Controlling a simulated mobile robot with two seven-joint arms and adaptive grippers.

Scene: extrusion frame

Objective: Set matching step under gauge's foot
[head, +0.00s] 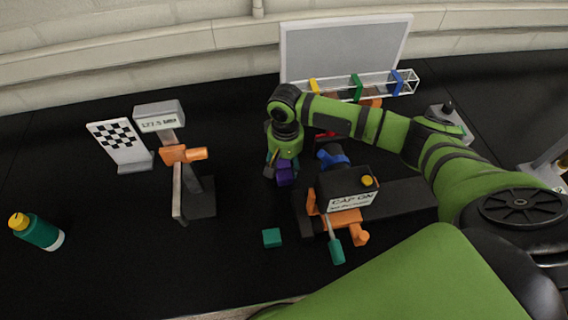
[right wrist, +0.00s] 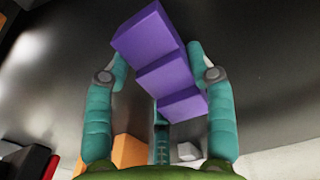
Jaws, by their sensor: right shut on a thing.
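The purple stepped block (head: 284,174) is in my right gripper (head: 282,160), held above the dark table near the middle of the head view. The gauge's foot is not clear to tell. The block is apart from the gauge. My left gripper is not in view.
A checkered board (head: 119,141) stands left of the gauge. A green bottle (head: 40,232) with a yellow cap is at far left. A teal cube (head: 272,238) lies in front. A black CAP ON box (head: 345,187) is right of the gripper. A clear rack (head: 350,86) is behind.

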